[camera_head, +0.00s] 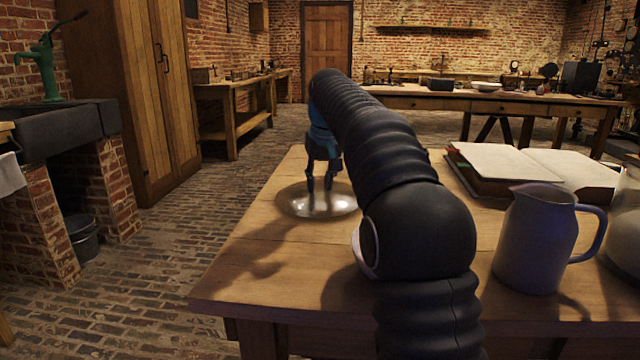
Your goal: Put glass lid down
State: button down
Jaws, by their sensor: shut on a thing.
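The glass lid (293,203) is a round, clear, shiny disc at the far left part of the wooden table (255,275). My gripper (319,201) points down over its middle, with its fingertips at the lid, shut on it. The lid looks level. I cannot tell whether it touches the tabletop or is held just above it. My dark, ribbed arm crosses the middle of the view and hides part of the table behind it.
A grey-blue pitcher (533,240) stands at the right, with an open book (520,165) behind it. A clear glass vessel (624,225) is cut off at the right edge. The table's front left part is clear. The table's left edge is close to the lid.

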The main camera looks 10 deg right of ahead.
jog(key=shift+f, duration=0.1)
jog(key=c, duration=0.8)
grip_release()
jog(key=shift+c, duration=0.2)
jog(key=p+v, duration=0.4)
jog(key=v, duration=0.8)
jog(key=shift+s, duration=0.1)
